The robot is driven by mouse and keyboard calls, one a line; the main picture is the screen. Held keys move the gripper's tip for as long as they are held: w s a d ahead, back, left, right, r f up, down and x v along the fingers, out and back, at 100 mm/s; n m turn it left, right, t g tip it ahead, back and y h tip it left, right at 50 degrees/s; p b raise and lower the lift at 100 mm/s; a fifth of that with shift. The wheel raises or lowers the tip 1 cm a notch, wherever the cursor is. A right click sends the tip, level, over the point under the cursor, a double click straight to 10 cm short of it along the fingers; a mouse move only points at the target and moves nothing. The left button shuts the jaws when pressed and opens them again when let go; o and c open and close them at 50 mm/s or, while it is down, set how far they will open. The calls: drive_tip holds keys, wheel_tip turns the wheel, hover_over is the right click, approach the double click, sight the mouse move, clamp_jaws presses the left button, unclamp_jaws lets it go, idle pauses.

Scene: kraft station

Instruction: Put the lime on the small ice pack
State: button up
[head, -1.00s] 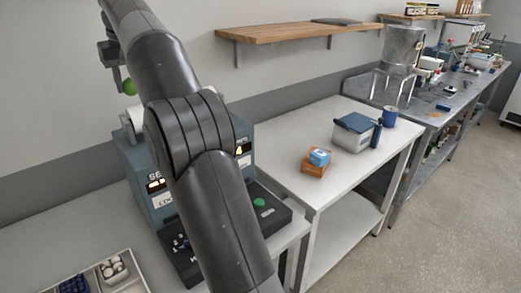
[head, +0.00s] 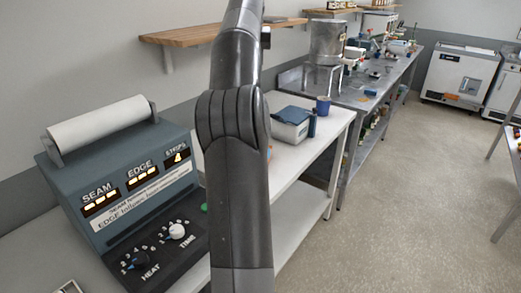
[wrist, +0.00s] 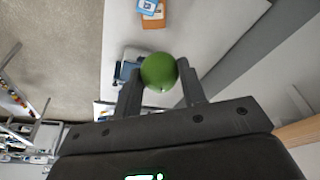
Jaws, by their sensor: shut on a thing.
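The green lime (wrist: 158,71) is held between the two fingers of my gripper (wrist: 160,80) in the wrist view. A small light-blue pack (wrist: 148,6), which looks like the small ice pack, lies on an orange box (wrist: 153,21) at the top edge of the wrist view. The lime is apart from the pack. In the head view my arm covers the pack and nearly all of the orange box, and neither the lime nor the fingers can be made out.
A white cool box with a blue lid (head: 291,125) and a blue mug (head: 323,105) stand on the white table (head: 338,121). A blue-grey sealing machine (head: 125,190) stands at left. A wooden shelf (head: 180,36) hangs above. Open floor lies to the right.

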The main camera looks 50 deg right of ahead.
drive_tip(key=s+d+m, duration=0.3)
drive_tip(key=s+d, duration=0.4)
drive_tip(key=s, duration=0.3)
wheel_tip(320, 180, down, 17)
drive_tip(key=shift+g, duration=0.3)
drive_tip(key=w+f, duration=0.2)
drive_tip(key=w, duration=0.1)
drive_tip(key=w+a+f, duration=0.1)
drive_tip(key=w+f, duration=0.2)
drive_tip(key=w, duration=0.1)
drive_tip(key=w+f, duration=0.2)
drive_tip(key=w, duration=0.1)
drive_tip(key=shift+w+a+f, duration=0.25)
drive_tip(key=shift+w+f, duration=0.1)
drive_tip(key=shift+f, duration=0.05)
drive_tip(key=shift+h, duration=0.3)
drive_tip(key=shift+f, duration=2)
drive_tip(key=shift+f, duration=0.1)
drive_tip(key=o, duration=1)
